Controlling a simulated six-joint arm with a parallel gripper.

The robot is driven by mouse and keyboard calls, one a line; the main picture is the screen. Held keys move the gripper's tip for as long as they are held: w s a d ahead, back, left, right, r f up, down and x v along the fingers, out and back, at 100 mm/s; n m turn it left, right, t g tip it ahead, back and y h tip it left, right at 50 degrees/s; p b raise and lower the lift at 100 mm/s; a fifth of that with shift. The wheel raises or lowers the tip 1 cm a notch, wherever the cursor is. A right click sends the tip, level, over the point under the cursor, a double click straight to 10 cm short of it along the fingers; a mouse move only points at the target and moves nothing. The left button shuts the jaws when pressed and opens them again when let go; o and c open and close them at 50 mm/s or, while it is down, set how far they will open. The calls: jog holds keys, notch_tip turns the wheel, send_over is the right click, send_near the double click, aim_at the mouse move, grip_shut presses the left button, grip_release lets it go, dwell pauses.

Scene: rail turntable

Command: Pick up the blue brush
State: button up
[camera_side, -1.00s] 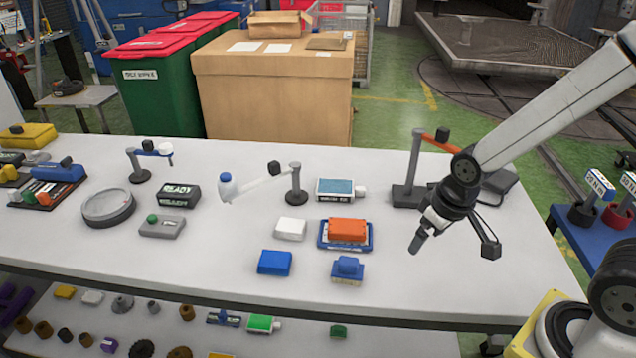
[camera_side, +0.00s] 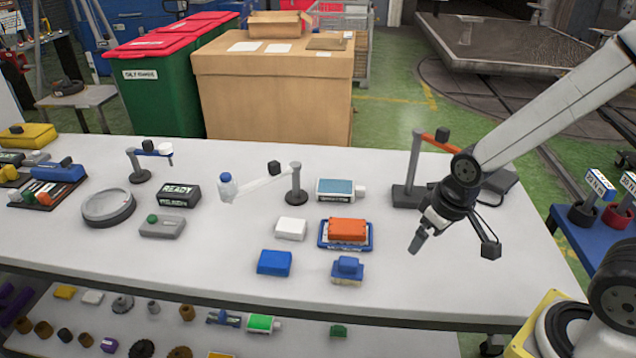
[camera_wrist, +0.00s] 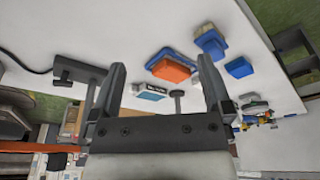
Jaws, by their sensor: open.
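The blue brush (camera_side: 347,269) stands near the front edge of the white table, a blue grip on top of a paler base. It also shows in the wrist view (camera_wrist: 210,42), beyond the tip of the right-hand finger. My gripper (camera_side: 416,243) hangs above the table to the right of the brush, apart from it. In the wrist view its two fingers (camera_wrist: 162,64) are spread with nothing held between them.
A plain blue block (camera_side: 274,262) lies left of the brush. Behind it are a white block (camera_side: 291,228) and an orange block (camera_side: 347,229) on a blue tray (camera_side: 324,244). A dark stand (camera_side: 407,195) rises behind my gripper. The tabletop right of the brush is clear.

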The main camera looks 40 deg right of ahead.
jog(key=shift+w, duration=0.15)
jog(key=n+t+y, duration=0.2)
jog(key=n+y, duration=0.1)
jog(key=n, duration=0.4)
send_over(350, 261)
jog(key=d, duration=0.2)
jog(key=f, duration=0.4)
jog(key=shift+s, duration=0.4)
jog(key=shift+s+a+f+n+g, duration=0.35)
jog(key=shift+f+n+g, duration=0.15)
jog(key=shift+g, duration=0.1)
jog(key=shift+f, duration=0.2)
jog(key=shift+x, duration=1.1)
jog(key=shift+w+f, duration=0.1)
